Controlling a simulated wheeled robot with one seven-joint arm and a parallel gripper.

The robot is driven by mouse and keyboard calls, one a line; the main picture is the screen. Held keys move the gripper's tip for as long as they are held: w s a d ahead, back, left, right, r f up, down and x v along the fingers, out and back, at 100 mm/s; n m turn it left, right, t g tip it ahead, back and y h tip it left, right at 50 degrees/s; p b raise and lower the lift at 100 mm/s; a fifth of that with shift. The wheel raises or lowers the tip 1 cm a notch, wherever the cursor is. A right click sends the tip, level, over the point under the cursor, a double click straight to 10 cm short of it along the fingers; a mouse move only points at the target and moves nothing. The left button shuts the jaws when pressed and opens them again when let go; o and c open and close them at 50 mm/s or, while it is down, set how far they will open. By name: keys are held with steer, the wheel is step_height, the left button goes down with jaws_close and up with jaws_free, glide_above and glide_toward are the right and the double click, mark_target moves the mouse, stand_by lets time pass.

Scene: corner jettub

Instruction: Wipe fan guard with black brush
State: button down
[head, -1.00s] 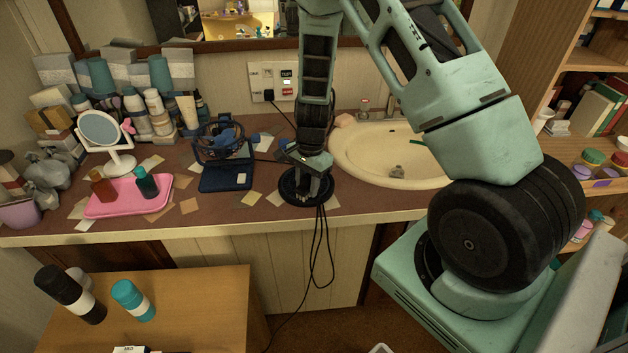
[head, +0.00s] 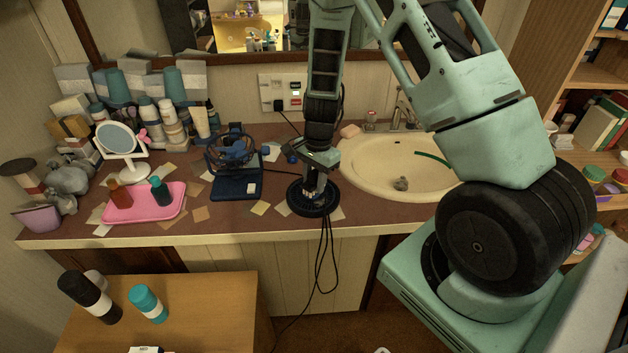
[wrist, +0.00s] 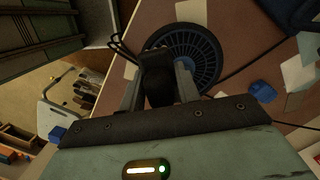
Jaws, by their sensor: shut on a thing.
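The fan guard (head: 301,208), a round dark blue disc with radial slots, lies flat on the counter by the front edge, left of the sink. It also shows in the wrist view (wrist: 207,54), partly covered by my gripper. My gripper (head: 319,187) points down over the guard. It is shut on the black brush (wrist: 158,88), a dark block between the fingers in the wrist view. The brush's lower end is at or just above the guard; I cannot tell if they touch.
The blue fan stand (head: 236,187) is left of the guard. A pink tray (head: 145,207) with two bottles stands farther left. The sink (head: 365,165) is to the right. Black cables (head: 323,255) hang over the counter edge. Paper scraps lie scattered around.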

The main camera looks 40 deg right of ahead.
mark_target(314, 171)
steer(key=shift+r, duration=0.15)
step_height(314, 171, up, 3)
steer(key=p, duration=0.2)
steer(key=shift+p, duration=0.35)
stand_by(0.4)
